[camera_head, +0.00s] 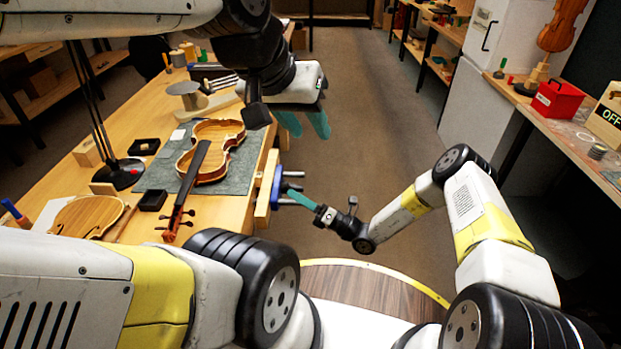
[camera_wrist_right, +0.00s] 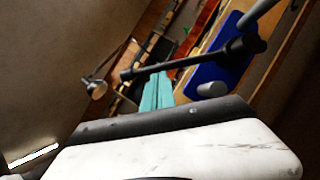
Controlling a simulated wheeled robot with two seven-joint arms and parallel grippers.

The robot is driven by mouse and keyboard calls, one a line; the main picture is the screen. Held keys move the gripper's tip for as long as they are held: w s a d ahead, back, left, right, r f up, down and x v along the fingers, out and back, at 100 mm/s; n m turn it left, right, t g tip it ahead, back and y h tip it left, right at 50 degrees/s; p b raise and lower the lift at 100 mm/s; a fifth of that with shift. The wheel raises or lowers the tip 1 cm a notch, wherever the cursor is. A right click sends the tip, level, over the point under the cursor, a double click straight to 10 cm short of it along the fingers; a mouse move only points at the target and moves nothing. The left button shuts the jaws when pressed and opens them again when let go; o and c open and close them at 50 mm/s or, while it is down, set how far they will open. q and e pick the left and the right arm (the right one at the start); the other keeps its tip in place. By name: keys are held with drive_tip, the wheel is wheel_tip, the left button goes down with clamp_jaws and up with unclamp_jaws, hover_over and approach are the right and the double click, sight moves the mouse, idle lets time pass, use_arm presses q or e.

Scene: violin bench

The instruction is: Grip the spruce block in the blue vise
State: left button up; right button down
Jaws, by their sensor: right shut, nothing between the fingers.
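The blue vise (camera_head: 276,187) is on the bench's right edge, with a wooden jaw (camera_head: 264,190) beside it; it also shows in the right wrist view (camera_wrist_right: 208,80). Its dark handle bar (camera_wrist_right: 190,62) crosses that view. My right gripper (camera_head: 300,198) is shut and empty, its teal fingers near the vise's handle; in the wrist view its fingertips (camera_wrist_right: 160,74) overlap the bar, and touch cannot be told. My left gripper (camera_head: 304,124) is open and empty above the bench's right edge. A pale wooden block (camera_head: 86,153) lies by the lamp; I cannot tell if it is the spruce block.
A violin body (camera_head: 222,135) lies on a dark mat (camera_head: 236,178), with a neck (camera_head: 190,190) across the mat's front. A black lamp (camera_head: 122,174) and small black boxes stand to the left. A red box (camera_head: 556,99) is on the right bench. The floor between benches is clear.

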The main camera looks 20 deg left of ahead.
drive_tip(key=r+m, duration=0.1)
drive_tip(key=w+r+m+t+h, duration=0.1)
drive_tip(key=m, duration=0.1)
drive_tip(key=shift+w+a, duration=0.2)
drive_tip(key=shift+w, duration=0.1)
